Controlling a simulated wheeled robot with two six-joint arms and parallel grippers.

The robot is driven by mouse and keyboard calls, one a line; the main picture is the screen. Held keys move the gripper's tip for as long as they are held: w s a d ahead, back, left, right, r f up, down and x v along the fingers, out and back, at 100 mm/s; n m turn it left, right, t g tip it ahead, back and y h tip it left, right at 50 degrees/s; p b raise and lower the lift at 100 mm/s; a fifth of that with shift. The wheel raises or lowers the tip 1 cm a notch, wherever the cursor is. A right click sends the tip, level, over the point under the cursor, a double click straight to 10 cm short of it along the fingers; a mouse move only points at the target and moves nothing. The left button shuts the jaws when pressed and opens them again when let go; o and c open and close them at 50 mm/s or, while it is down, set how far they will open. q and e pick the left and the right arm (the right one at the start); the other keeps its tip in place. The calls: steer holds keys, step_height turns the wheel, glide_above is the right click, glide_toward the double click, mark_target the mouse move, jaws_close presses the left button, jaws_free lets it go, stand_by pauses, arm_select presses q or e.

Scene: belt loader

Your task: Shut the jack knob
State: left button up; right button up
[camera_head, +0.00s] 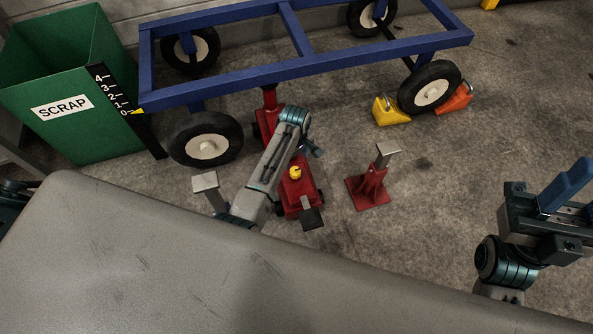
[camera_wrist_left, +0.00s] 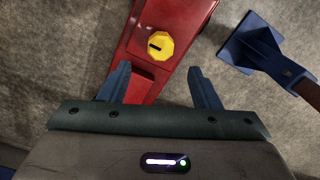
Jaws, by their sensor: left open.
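The red floor jack (camera_head: 286,190) stands on the floor beneath the near side of the blue cart frame. Its yellow knob (camera_head: 295,173) sits on top of the body. In the left wrist view the knob (camera_wrist_left: 160,46) is an octagon with a short dark slot, and the jack's red body (camera_wrist_left: 178,20) runs under it. My left gripper (camera_wrist_left: 160,86) is open and empty; the knob lies just beyond its fingertips, in line with the gap. In the head view my left gripper (camera_head: 312,151) is small and partly hidden by its wrist. My right gripper (camera_head: 566,195) is far right; its jaw gap is unclear.
The blue cart (camera_head: 230,75) stands on wheels behind the jack. A red jack stand (camera_head: 370,190) is to the jack's right. Yellow (camera_head: 390,112) and orange (camera_head: 456,99) chocks flank a wheel. A green scrap bin (camera_head: 70,120) and a scale (camera_head: 125,115) are left.

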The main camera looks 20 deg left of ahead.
mark_target(295, 170)
arm_select(q)
step_height(295, 170, down, 10)
steer(key=b, duration=0.3)
steer(key=shift+r+b, duration=0.25)
steer(key=shift+b, duration=0.1)
steer(key=shift+c, duration=0.3)
steer(key=c, duration=0.9)
